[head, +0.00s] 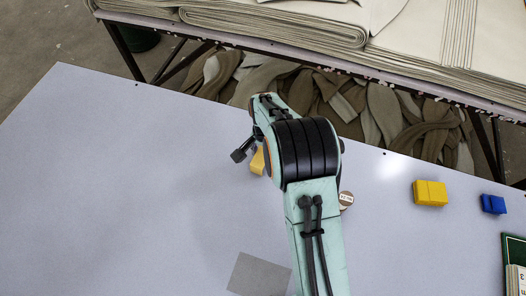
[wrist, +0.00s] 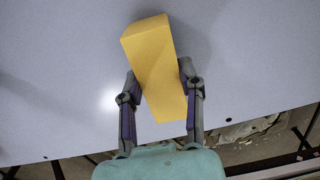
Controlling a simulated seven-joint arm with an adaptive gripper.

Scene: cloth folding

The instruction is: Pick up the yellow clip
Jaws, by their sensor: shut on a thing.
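My gripper (wrist: 158,76) is shut on a yellow block-shaped piece, which I take as the yellow clip (wrist: 154,62). One finger lies along each long side of it in the wrist view, and its far end sticks out past the fingertips. In the head view, part of the yellow clip (head: 257,161) shows beside my gripper, and my arm hides the rest. I cannot tell whether it touches the table. A second yellow piece (head: 430,193) lies on the table at the right, apart from my gripper.
A blue block (head: 493,204) lies near the table's right side. A small round labelled item (head: 346,199) is partly behind my arm. A grey square (head: 260,275) is at the front. A rack with folded cloth (head: 290,25) stands beyond the far edge. The table's left half (head: 110,190) is clear.

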